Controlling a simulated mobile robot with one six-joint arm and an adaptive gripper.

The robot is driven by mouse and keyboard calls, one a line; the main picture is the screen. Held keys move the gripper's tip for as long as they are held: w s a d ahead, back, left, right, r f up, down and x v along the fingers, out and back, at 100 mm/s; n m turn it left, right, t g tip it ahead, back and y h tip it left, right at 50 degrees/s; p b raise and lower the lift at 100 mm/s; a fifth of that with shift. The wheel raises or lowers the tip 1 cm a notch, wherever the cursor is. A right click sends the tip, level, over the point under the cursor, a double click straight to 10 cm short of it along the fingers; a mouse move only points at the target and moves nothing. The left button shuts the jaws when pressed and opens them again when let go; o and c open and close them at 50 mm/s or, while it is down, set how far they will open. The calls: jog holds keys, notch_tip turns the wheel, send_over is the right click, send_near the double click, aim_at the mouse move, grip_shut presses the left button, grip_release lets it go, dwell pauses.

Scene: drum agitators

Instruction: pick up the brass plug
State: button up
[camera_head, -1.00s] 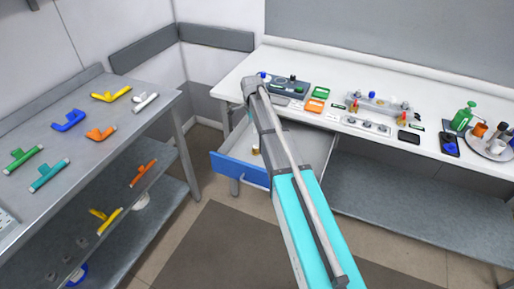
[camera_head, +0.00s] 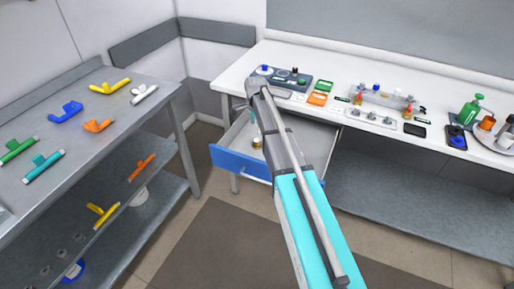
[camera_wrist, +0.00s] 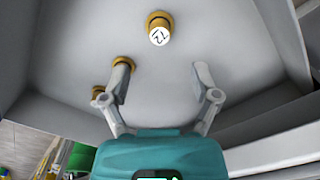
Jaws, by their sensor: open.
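In the wrist view a brass plug (camera_wrist: 158,28) with a white top marked with dark characters stands in the grey drawer, beyond my fingertips. Two more brass pieces (camera_wrist: 122,62) (camera_wrist: 98,92) show beside and partly behind the left finger. My gripper (camera_wrist: 160,76) is open, with nothing between its fingers, and apart from the marked plug. In the head view small brass pieces (camera_head: 257,142) lie inside the open blue-fronted drawer (camera_head: 240,162). My arm hides part of the drawer there.
The drawer walls close in around my gripper. The white bench (camera_head: 330,85) above holds a dark control box (camera_head: 290,77), colored trays and bottles. A grey metal table (camera_head: 60,190) with colored pipe fittings stands at the left.

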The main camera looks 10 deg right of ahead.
aim_at(257, 140)
jog(key=shift+f+b, duration=1.85)
jog(key=shift+f, duration=0.3)
jog(key=shift+f, duration=0.1)
jog(key=shift+d+f+b, duration=0.2)
jog(key=shift+f+b, duration=2.3)
jog(key=shift+b, duration=0.1)
grip_shut()
